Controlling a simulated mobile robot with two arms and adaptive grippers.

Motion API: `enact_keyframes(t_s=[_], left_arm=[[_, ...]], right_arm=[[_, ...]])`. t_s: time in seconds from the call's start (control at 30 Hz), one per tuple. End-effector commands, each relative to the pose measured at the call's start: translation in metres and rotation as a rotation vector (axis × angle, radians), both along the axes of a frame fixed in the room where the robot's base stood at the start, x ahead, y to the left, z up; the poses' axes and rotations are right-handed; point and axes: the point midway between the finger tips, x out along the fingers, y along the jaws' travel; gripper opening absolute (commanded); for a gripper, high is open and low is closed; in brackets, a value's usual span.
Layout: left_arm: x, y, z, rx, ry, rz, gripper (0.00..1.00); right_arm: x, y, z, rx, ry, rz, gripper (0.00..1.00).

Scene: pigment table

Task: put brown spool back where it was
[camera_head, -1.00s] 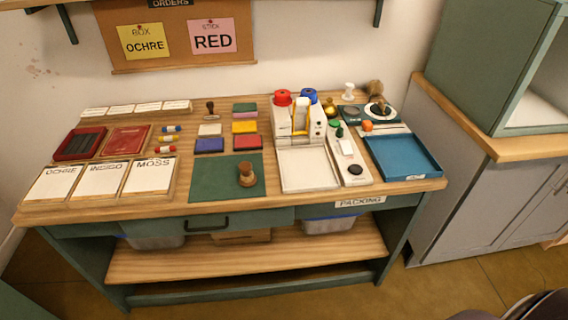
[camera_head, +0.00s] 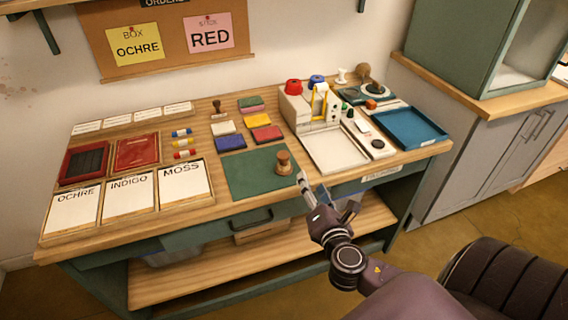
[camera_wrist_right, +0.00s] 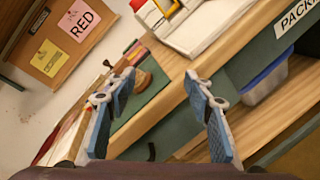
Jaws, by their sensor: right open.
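The brown spool (camera_head: 283,163) stands upright on the right part of the green mat (camera_head: 245,175), near the table's front. In the right wrist view the spool (camera_wrist_right: 142,79) shows partly behind the left finger. My right gripper (camera_head: 327,193) is open and empty, in front of the table edge and to the right of the spool, apart from it. In the right wrist view the gripper (camera_wrist_right: 160,78) has its fingers wide apart with nothing between them. My left gripper is not in view.
The white press machine (camera_head: 310,105) with its tray (camera_head: 338,150) stands right of the mat. Left are cards labelled OCHRE, INDIGO and MOSS (camera_head: 183,182). Coloured pads (camera_head: 231,142) lie behind the mat. A blue tray (camera_head: 410,127) is at the right. The mat's left part is bare.

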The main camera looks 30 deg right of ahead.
Motion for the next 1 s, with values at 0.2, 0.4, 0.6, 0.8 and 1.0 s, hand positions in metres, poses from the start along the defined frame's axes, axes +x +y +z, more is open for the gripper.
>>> enact_keyframes(t_s=[0.2, 0.4, 0.6, 0.8, 1.0], left_arm=[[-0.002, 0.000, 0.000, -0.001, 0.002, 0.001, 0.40], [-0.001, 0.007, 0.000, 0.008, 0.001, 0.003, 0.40], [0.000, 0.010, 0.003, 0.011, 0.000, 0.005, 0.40], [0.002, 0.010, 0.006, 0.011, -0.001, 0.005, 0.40], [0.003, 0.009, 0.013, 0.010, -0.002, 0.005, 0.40]], right_arm=[[0.031, 0.009, 0.021, -0.495, 0.026, 0.223, 0.48], [0.045, 0.018, 0.023, -0.801, 0.054, 0.352, 0.48], [0.060, 0.019, 0.024, -0.844, 0.056, 0.369, 0.48], [0.076, 0.017, 0.024, -0.840, 0.057, 0.367, 0.48], [0.099, 0.015, 0.027, -0.838, 0.056, 0.365, 0.48]])
